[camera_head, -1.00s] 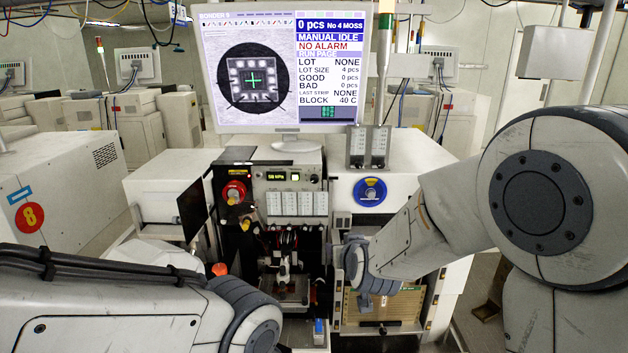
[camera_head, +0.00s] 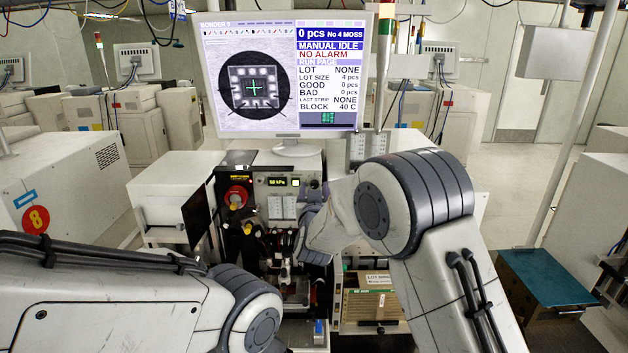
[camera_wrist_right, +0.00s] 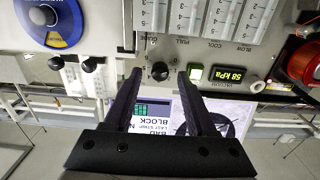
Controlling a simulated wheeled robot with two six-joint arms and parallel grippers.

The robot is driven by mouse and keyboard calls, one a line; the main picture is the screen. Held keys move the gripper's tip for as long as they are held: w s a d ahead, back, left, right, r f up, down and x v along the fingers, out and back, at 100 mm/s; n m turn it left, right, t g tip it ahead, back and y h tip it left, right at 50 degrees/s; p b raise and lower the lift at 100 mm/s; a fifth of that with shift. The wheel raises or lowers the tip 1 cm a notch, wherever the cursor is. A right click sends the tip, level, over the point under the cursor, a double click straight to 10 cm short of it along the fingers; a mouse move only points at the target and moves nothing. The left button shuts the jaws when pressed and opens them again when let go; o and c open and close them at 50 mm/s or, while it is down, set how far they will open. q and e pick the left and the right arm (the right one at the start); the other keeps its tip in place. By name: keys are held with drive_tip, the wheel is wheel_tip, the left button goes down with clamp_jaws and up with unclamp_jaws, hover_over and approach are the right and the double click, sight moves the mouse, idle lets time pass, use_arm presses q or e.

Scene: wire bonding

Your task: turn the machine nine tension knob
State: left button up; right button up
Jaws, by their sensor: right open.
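The machine's front panel (camera_head: 262,197) is below the monitor in the head view. In the right wrist view, which is upside down, a small black knob (camera_wrist_right: 160,71) sits on the panel beside a lit green button and the 58 kPa display. My right gripper (camera_wrist_right: 160,74) is open, its two dark fingers pointing at the panel. The knob appears between the fingertips; I cannot tell whether they touch it. In the head view my right gripper (camera_head: 321,188) is small and partly hidden by my wrist. My left arm enters at lower left; its gripper is not visible.
The monitor (camera_head: 284,70) reads MANUAL IDLE, NO ALARM. Two black knobs (camera_wrist_right: 88,65) and a blue dial (camera_wrist_right: 50,22) are nearby.

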drive_tip(key=shift+w, duration=0.65)
clamp_jaws()
drive_tip(key=shift+f, duration=0.1)
